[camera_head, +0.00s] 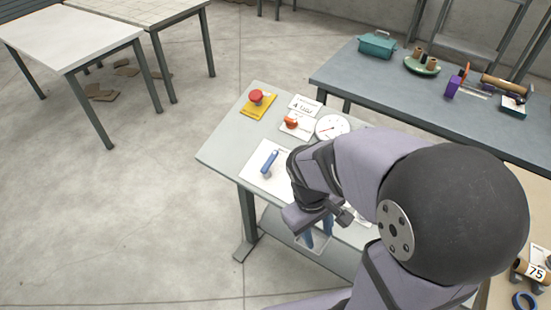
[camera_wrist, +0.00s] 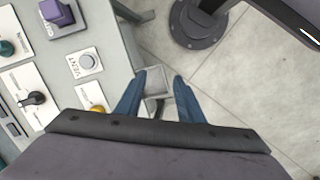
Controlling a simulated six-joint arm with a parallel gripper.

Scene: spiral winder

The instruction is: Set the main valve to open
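A blue lever handle (camera_head: 269,162) stands on a white plate (camera_head: 258,178) near the front left of the control table in the head view. It is the most valve-like part there, but no label on it is readable. My gripper (camera_head: 318,235) hangs low, to the right of and in front of the lever, at the table's front edge. In the wrist view my gripper (camera_wrist: 159,76) has its two blue fingers spread apart with nothing between them. The lever is not clearly visible in the wrist view. My arm hides the right part of the table in the head view.
The control table (camera_head: 224,150) also carries a red button (camera_head: 256,96) on yellow, an orange knob (camera_head: 291,122) and a round gauge (camera_head: 332,127). Open floor (camera_head: 130,220) lies left.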

